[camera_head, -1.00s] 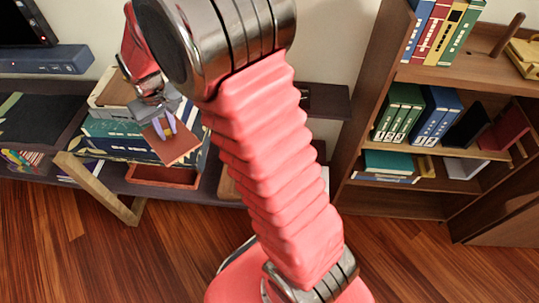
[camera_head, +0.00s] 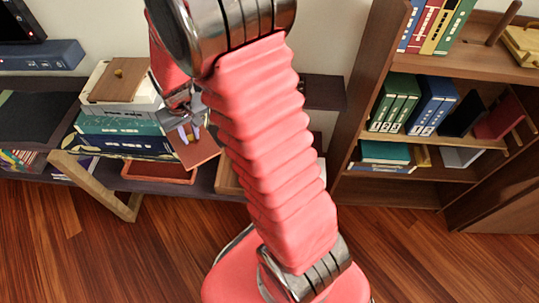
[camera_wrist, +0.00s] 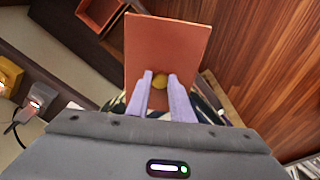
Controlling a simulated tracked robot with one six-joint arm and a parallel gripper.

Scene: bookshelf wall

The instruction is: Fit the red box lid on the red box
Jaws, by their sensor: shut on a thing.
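The red box lid (camera_head: 196,150) is a flat reddish square plate. My gripper (camera_head: 190,133) is shut on its knob and holds it tilted in the air, in front of the low shelf. In the wrist view the lid (camera_wrist: 165,45) stands out ahead of the fingers, and its yellow knob (camera_wrist: 172,79) is between the two pale purple fingertips (camera_wrist: 161,84). The open red box (camera_head: 158,173) sits on the low shelf, below and left of the lid and apart from it. A red open box also shows in the wrist view's top left (camera_wrist: 99,14).
A book stack (camera_head: 122,130) stands behind the red box, with a brown wooden lid (camera_head: 117,80) on top. A brown box (camera_head: 227,179) is just right of the red box, partly behind my arm. A bookshelf (camera_head: 400,187) stands at right.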

